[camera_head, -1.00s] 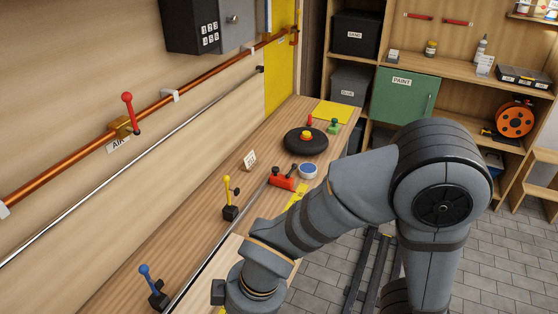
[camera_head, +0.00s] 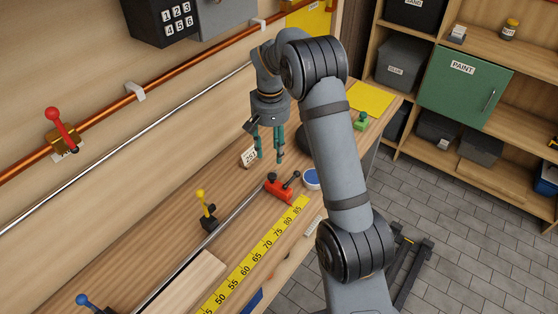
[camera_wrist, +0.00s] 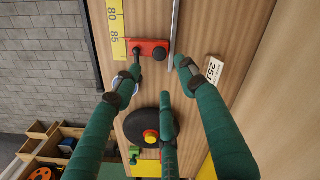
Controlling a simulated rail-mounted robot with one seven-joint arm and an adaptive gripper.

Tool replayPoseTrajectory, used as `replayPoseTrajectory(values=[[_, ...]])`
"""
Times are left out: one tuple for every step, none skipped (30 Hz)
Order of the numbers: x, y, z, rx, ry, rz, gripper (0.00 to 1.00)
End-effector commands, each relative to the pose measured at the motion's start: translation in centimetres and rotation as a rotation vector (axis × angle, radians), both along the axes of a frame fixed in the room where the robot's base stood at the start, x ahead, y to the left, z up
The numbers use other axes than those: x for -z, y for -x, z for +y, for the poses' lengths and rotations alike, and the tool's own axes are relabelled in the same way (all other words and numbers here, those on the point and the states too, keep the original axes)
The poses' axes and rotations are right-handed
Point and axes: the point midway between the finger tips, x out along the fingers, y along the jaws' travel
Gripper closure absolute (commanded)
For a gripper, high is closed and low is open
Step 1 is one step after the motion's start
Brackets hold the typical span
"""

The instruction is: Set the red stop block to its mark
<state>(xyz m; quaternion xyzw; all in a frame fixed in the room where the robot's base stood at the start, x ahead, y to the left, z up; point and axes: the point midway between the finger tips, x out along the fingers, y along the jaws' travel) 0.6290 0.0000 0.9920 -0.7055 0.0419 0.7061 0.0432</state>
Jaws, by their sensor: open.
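The red stop block (camera_head: 279,192) sits on the metal rail (camera_head: 225,222), beside the end of the yellow scale (camera_head: 258,250) past the 85. It has a dark lever with a round knob on top. It also shows in the wrist view (camera_wrist: 155,43), its left end near the scale's 85 end (camera_wrist: 118,42). A small white card (camera_head: 248,157) stands behind the block; in the wrist view (camera_wrist: 213,70) it seems to read 251. My gripper (camera_head: 269,157) is open and empty above the bench, with its green fingers pointing down; the wrist view shows them spread (camera_wrist: 157,82).
Yellow-handled (camera_head: 206,208) and blue-handled (camera_head: 88,304) levers stand along the bench. A blue-rimmed round container (camera_head: 312,178) is right of the block. A black disc with a red and yellow knob (camera_wrist: 151,136) is nearby. A pale wooden board (camera_head: 188,284) lies along the rail.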

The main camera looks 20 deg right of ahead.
Motion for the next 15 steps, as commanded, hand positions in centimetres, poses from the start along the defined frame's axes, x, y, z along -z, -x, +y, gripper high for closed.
replayPoseTrajectory(values=[[0.3,0.0,0.0,0.003,0.001,0.004,0.58],[0.6,0.0,-0.1,0.004,0.000,0.005,0.58],[1.0,0.0,-0.1,0.005,0.000,0.006,0.58],[1.4,0.0,-0.1,0.005,0.000,0.006,0.58],[1.9,0.1,-0.1,0.006,0.000,0.007,0.58],[2.6,0.1,-0.1,0.006,0.000,0.008,0.58],[3.2,0.1,-0.2,0.005,0.001,0.007,0.58],[3.7,0.1,-0.2,0.006,0.001,0.008,0.58],[4.5,0.1,-0.2,0.006,0.000,0.008,0.58],[5.1,0.2,-0.1,0.006,0.000,0.009,0.58],[5.7,0.1,-0.1,0.004,0.001,0.008,0.58],[6.4,0.1,-0.1,0.005,0.001,0.007,0.58],[6.9,0.1,-0.1,0.006,0.000,0.007,0.58],[7.4,0.1,-0.1,0.006,0.000,0.006,0.58],[8.0,0.1,-0.2,0.005,0.000,0.006,0.58]])
